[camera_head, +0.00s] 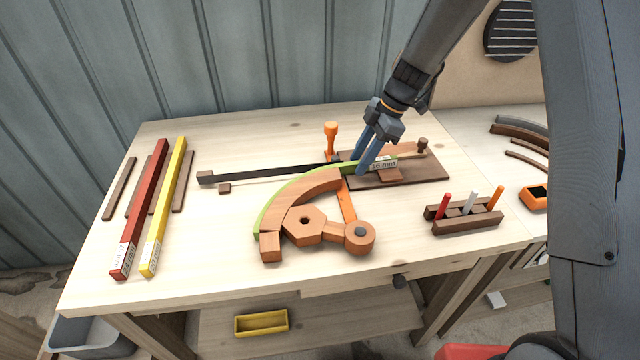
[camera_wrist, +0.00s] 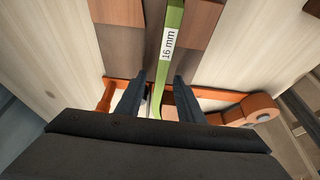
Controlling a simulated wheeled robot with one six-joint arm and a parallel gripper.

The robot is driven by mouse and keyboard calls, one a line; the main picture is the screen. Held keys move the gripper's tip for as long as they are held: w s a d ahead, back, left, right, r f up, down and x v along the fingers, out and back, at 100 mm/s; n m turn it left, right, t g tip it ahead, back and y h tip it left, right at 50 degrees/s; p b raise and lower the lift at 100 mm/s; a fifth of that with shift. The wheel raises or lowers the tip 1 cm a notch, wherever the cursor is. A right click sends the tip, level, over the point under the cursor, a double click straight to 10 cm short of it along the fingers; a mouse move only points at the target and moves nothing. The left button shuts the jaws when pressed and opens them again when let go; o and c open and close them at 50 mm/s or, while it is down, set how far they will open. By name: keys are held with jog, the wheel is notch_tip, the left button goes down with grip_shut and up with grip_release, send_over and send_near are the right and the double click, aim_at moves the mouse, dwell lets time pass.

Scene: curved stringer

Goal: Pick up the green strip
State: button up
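The green strip (camera_head: 347,168) is bent along the outer edge of a curved wooden form (camera_head: 312,191). Its straight end carries a "16 mm" label and lies over a dark brown board (camera_head: 425,172). In the wrist view the green strip (camera_wrist: 174,18) runs down between my two fingers. My gripper (camera_head: 363,164) is over the strip near the right end of the form. In the wrist view my gripper (camera_wrist: 160,84) is open, with a gap on each side of the strip. The fingers partly hide the strip in the head view.
A red bar (camera_head: 142,210) and a yellow bar (camera_head: 165,205) lie at the left with thin brown strips. A long black bar (camera_head: 270,174) lies behind the form, near an orange upright peg (camera_head: 331,136). A rack (camera_head: 465,218) with coloured markers stands at the right.

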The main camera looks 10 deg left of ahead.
grip_shut()
jog(key=shift+r, duration=0.15)
dwell(0.4)
